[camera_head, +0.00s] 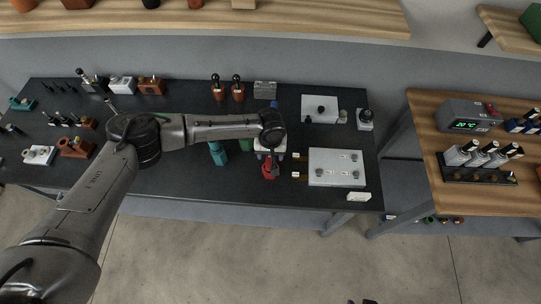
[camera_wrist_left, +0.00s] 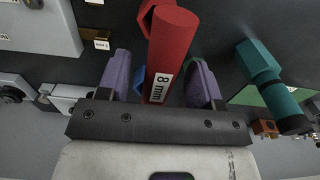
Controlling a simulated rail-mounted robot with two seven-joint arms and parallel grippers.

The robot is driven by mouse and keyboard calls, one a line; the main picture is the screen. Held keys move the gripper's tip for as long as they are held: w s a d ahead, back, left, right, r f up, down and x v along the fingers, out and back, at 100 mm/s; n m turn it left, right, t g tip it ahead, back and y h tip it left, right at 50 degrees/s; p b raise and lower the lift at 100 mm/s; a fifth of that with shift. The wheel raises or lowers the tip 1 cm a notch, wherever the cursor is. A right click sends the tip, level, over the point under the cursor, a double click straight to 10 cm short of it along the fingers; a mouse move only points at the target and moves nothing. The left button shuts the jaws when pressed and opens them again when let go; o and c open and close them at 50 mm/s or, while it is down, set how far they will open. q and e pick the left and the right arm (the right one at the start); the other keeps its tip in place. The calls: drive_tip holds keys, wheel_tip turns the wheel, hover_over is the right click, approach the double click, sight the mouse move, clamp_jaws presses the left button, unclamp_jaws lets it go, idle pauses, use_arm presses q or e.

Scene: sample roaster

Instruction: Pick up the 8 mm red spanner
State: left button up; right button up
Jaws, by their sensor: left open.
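The red spanner (camera_head: 270,171), labelled 8 mm, shows just below my left gripper (camera_head: 268,152) near the front edge of the dark bench. The fingers stand apart, with a visible gap on each side of the shaft. My left wrist hides part of the spanner in the head view.
A teal spanner (camera_wrist_left: 268,78) stands beside the red one; it also shows in the head view (camera_head: 217,153). A pale panel (camera_head: 337,168) lies to the right on the bench. Two brown holders with dark knobs (camera_head: 228,92) stand behind. The front bench edge is close.

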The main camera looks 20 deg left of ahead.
use_arm(q)
clamp_jaws()
idle(0.5)
